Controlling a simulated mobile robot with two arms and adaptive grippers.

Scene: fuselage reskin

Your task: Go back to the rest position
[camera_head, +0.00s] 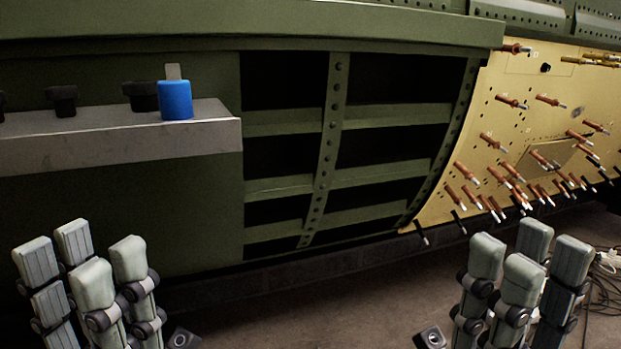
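My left gripper (82,262) is at the lower left, with its grey padded fingers pointing up, spread apart and empty. My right gripper (525,268) is at the lower right in a similar pose, its fingers also apart with nothing between them. Both are in front of the green fuselage (200,220) and appear clear of it. The fuselage has an open section with green ribs (330,150) and dark gaps between them. The lower parts of both grippers are cut off by the picture's bottom edge.
A grey shelf (110,145) at the left carries a blue cylinder (176,101) and several black items (62,100). A yellow skin panel (510,130) at the right bristles with copper-coloured pins (493,142). Cables (606,290) lie on the floor at the right. Bare floor (330,290) shows between the grippers.

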